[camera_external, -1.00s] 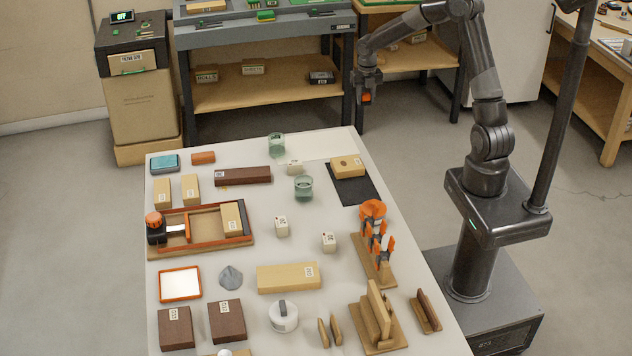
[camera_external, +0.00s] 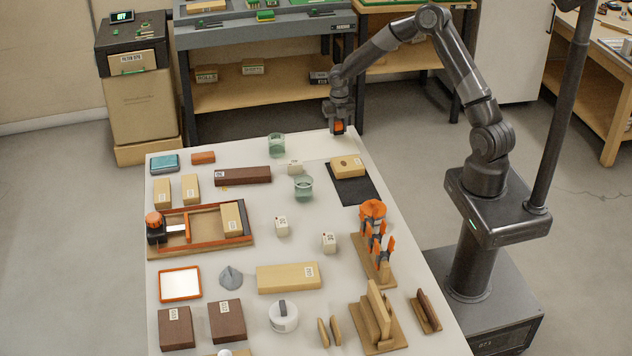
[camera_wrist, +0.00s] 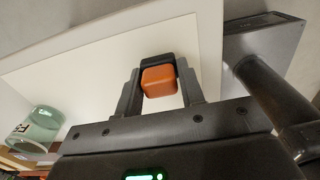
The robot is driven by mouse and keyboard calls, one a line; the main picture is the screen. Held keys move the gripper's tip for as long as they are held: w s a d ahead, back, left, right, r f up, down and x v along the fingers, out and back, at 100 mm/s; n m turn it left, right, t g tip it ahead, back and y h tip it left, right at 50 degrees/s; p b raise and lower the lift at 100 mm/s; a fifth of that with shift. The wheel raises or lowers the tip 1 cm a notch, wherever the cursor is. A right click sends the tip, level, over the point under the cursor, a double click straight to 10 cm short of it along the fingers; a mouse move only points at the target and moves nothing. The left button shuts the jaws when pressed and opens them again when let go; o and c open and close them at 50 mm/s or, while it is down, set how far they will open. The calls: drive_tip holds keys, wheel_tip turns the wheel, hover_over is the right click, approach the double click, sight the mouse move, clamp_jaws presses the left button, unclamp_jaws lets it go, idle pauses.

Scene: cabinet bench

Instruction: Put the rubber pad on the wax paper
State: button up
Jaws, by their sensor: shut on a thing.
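My gripper (camera_external: 338,128) is shut on a small orange block with a dark edge, which I take for the rubber pad (camera_wrist: 159,81). In the wrist view the block sits between the two dark fingers. The wax paper (camera_external: 318,147) is a flat white sheet at the far right end of the pale table. It also shows in the wrist view as a brighter white area (camera_wrist: 85,88). My gripper is held above the table's far right corner, near the far edge of the sheet. The exact height over it is hard to tell.
Two green glass jars (camera_external: 276,145) (camera_external: 303,187) and a small white block (camera_external: 295,168) stand close to the sheet. A black mat (camera_external: 355,190) bears a wooden block (camera_external: 347,167). The sheet's visible middle is clear.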

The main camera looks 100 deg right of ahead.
sight(338, 123)
drive_tip(key=shift+f, duration=0.55)
drive_tip(key=shift+f, duration=0.15)
drive_tip(key=o, duration=1)
wheel_tip(338, 123, up, 12)
drive_tip(key=shift+r, duration=0.2)
